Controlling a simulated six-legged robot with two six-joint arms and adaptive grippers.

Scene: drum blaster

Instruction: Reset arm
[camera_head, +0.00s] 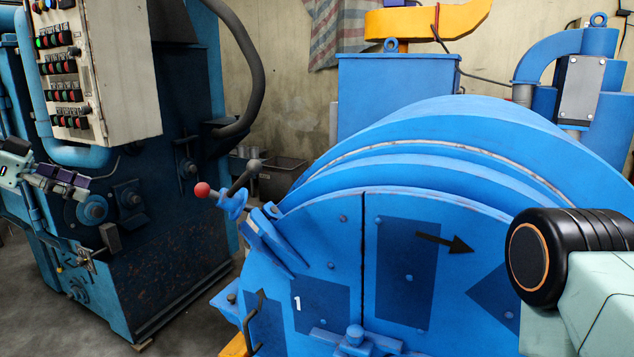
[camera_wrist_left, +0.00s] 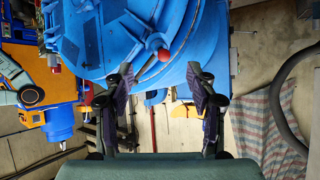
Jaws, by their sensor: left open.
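My left gripper (camera_head: 66,181) is at the left edge of the head view, partly cut off, in front of the dark blue machine. In the left wrist view the left gripper (camera_wrist_left: 161,85) has its two fingers spread wide, with nothing between them. The red-knobbed lever (camera_head: 203,190) stands at the upper left of the blue drum (camera_head: 480,135), apart from the gripper. The lever's red knob (camera_wrist_left: 164,55) shows beyond the fingertips in the wrist view. My right gripper is out of view; only part of my right arm shows at the lower right.
A control panel (camera_head: 110,75) with several buttons is on the dark blue machine (camera_head: 175,245) at the left. A grey bin (camera_head: 283,178) sits behind the lever. A hose (camera_head: 250,75) hangs from the machine. Floor (camera_head: 185,325) shows between machine and drum.

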